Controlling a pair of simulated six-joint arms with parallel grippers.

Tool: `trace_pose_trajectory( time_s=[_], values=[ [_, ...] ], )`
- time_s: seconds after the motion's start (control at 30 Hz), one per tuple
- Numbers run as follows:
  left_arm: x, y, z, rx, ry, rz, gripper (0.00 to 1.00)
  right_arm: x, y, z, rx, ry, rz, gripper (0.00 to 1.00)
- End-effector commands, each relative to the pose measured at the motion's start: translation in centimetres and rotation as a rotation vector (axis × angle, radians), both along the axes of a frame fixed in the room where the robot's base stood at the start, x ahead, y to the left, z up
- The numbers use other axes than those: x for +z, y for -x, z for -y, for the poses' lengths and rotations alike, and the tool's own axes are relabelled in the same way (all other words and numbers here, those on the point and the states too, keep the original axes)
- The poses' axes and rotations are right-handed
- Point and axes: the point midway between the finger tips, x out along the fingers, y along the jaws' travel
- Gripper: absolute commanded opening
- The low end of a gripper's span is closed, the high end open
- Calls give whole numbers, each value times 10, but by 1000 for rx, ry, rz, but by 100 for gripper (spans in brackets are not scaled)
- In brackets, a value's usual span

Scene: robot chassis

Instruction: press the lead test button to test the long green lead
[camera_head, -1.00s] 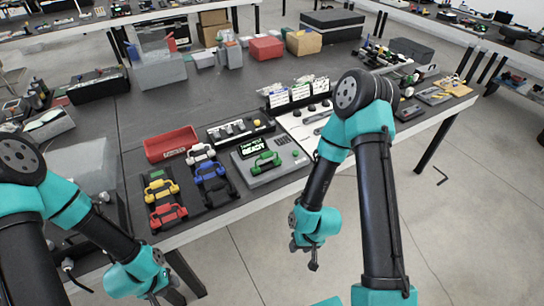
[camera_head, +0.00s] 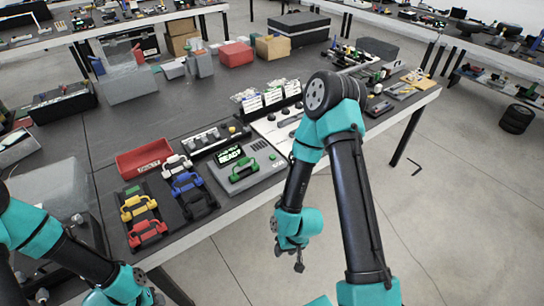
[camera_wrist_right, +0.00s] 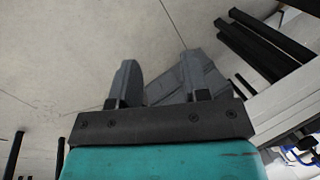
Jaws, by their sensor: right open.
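The grey lead tester (camera_head: 262,160) sits near the front edge of the table in the head view. Its small screen (camera_head: 231,154) reads READY. The green lead (camera_head: 243,170) lies across the tester's front left. A small green spot, perhaps the lead test button (camera_head: 272,157), shows at its right; I cannot be sure. My right gripper (camera_head: 298,262) is open and empty, hanging beyond the table's front edge, right of and apart from the tester.
Left of the tester lie white (camera_head: 177,164), blue (camera_head: 186,183), yellow (camera_head: 138,206) and red (camera_head: 147,232) leads, and a black one. A red bin (camera_head: 145,158) stands behind them. A black block with knobs (camera_head: 217,137) and several upright cards (camera_head: 270,97) stand behind the tester.

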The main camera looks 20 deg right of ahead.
Motion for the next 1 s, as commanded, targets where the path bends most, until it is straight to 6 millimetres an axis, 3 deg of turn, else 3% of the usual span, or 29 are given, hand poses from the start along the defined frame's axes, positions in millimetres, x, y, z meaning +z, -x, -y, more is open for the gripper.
trace_pose_trajectory(
  time_s=[0.1, 0.53, 1.0],
  values=[
    [0, 0, 0, 0, 0, 0, 43, 0, 0, 0, 0, 0, 0, 41],
    [0, 0, 0, 0, 0, 0, 43, 0, 0, 0, 0, 0, 0, 0],
    [0, 0, 0, 0, 0, 0, 43, 0, 0, 0, 0, 0, 0, 0]
  ],
)
